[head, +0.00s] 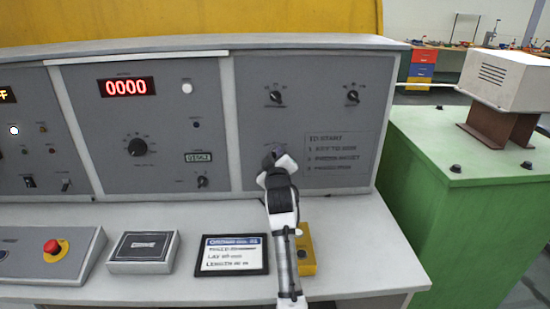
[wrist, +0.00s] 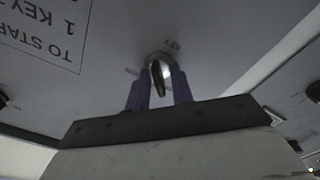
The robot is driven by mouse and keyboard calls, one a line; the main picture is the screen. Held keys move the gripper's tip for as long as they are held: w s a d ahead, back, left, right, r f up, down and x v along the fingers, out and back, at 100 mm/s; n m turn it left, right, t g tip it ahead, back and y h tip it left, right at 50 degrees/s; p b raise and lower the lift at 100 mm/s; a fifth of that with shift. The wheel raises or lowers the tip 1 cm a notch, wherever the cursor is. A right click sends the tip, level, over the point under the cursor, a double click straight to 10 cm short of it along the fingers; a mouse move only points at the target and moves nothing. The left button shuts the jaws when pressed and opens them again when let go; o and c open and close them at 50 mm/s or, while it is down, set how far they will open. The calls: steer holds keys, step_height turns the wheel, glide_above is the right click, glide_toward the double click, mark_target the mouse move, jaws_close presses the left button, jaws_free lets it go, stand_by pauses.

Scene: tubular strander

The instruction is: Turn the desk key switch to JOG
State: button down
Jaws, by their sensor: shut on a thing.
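The key switch (wrist: 159,65) shows in the wrist view as a round metal collar with a dark key standing out of it. Small lettering, including KEY, is printed around it on the grey panel; the other marks are too blurred to read. My gripper (wrist: 160,92) has its two purple fingers on either side of the key, shut on it. In the head view my gripper (head: 276,156) is up against the right-hand panel, just left of the TO START notice, and hides the switch. Which position the key points to cannot be told.
The TO START notice (head: 340,159) is beside my gripper. Two knobs (head: 276,97) (head: 352,97) are above it. A yellow box (head: 306,262), a framed card (head: 232,255) and a red stop button (head: 51,246) are on the desk. A green cabinet (head: 440,225) stands right.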

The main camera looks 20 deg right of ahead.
steer(key=m, duration=0.4)
steer(key=shift+b, duration=0.4)
steer(key=shift+d+m, duration=0.15)
steer(key=shift+m, duration=1.95)
steer(key=c, duration=1.6)
jaws_free()
steer(key=shift+o, duration=0.2)
steer(key=shift+s, duration=0.1)
steer(key=b+v, duration=0.4)
steer(key=v, duration=0.9)
steer(key=shift+s, duration=0.4)
